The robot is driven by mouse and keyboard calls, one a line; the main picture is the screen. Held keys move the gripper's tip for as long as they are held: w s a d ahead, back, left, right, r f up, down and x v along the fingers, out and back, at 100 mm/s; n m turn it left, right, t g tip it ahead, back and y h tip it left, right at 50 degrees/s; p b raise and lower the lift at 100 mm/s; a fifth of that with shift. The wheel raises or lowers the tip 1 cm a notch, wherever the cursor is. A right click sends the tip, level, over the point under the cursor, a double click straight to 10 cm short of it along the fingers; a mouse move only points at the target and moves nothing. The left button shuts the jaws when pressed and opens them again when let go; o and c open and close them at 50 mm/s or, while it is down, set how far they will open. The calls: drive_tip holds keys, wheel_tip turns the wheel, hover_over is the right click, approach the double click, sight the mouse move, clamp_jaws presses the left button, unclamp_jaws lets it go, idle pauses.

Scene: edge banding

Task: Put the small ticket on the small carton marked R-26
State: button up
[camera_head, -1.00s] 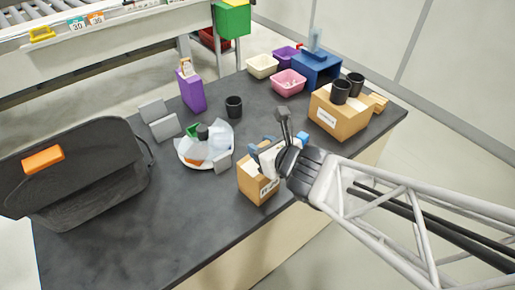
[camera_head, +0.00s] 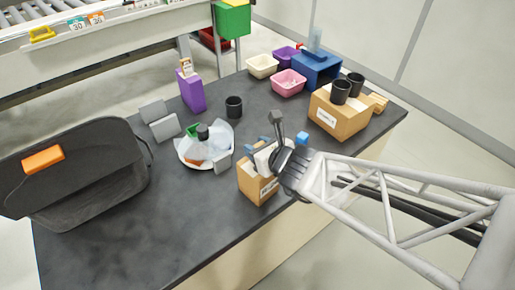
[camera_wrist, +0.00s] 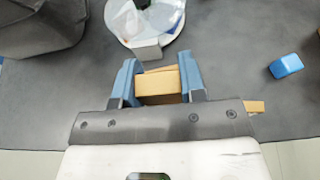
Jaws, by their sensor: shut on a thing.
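The small carton (camera_head: 251,187) is a tan box near the front edge of the dark table, with a white printed label on its side; the marking is too small to read. My gripper (camera_head: 262,160) is at its top, pointing down. In the wrist view the blue fingers of my gripper (camera_wrist: 160,85) stand apart on either side of the tan carton (camera_wrist: 158,88), shut on it. The palm hides part of what is below. I cannot make out the small ticket in either view.
A white plate (camera_head: 185,157) with mixed items is left of the carton, with a grey card (camera_head: 222,163) at its rim. A small blue block (camera_head: 302,137) is close to the right. A larger carton (camera_head: 335,117) bearing black cups stands farther right. A dark bag (camera_head: 85,185) is left.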

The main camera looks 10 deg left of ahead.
drive_tip(key=shift+f, duration=0.25)
drive_tip(key=shift+f, duration=0.15)
drive_tip(key=o, duration=0.9)
drive_tip(key=shift+s+d+r, duration=0.35)
drive_tip(key=shift+d, duration=0.05)
drive_tip(key=v, duration=1)
drive_tip(key=shift+s+d, duration=0.25)
drive_tip(key=shift+s, duration=0.05)
drive_tip(key=shift+r, duration=0.2)
